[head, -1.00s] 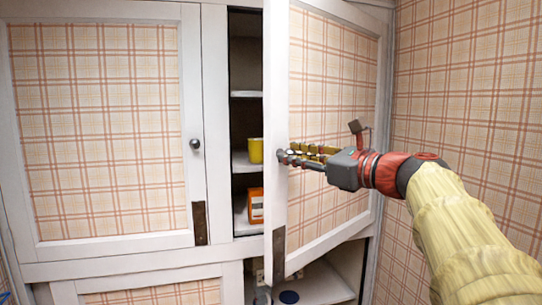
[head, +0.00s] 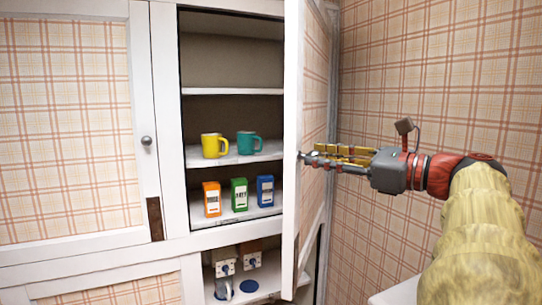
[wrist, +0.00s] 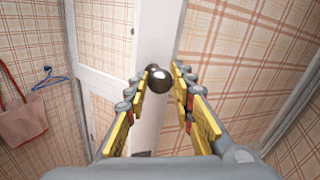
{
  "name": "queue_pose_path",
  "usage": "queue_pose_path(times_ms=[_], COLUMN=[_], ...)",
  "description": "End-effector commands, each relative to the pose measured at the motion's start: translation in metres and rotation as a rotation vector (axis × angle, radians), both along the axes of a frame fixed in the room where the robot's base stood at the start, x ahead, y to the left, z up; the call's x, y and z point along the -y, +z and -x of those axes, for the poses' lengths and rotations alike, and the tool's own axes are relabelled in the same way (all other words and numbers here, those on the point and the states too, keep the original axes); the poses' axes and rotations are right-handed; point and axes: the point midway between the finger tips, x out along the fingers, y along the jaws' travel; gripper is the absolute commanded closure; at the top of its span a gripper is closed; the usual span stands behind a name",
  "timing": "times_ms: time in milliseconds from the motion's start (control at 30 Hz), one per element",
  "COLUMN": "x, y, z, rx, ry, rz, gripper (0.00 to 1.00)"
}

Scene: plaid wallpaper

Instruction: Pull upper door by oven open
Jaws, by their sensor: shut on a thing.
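The upper cabinet door (head: 314,120), white-framed with a plaid panel, stands swung wide open, nearly edge-on in the head view. My gripper (head: 306,158) is at the door's free edge, shut on its round metal knob. In the wrist view the dark knob (wrist: 158,80) sits between the fingertips of my gripper (wrist: 162,78), with the white door frame (wrist: 150,120) behind it. The knob is mostly hidden by the fingers in the head view.
Inside the cabinet are a yellow mug (head: 214,146), a teal mug (head: 248,143) and several small boxes (head: 239,194). A closed plaid door (head: 65,130) is at left. A plaid wall (head: 420,80) stands at right, close to my arm. A pink bag (wrist: 22,122) hangs in the wrist view.

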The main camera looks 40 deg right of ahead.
Motion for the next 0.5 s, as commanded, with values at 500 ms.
queue_pose_path(times_ms=[500], x=[0.0054], y=[0.0051], z=[0.0028], rx=[0.01], ry=[-0.011], rz=[0.002], gripper=[0.73])
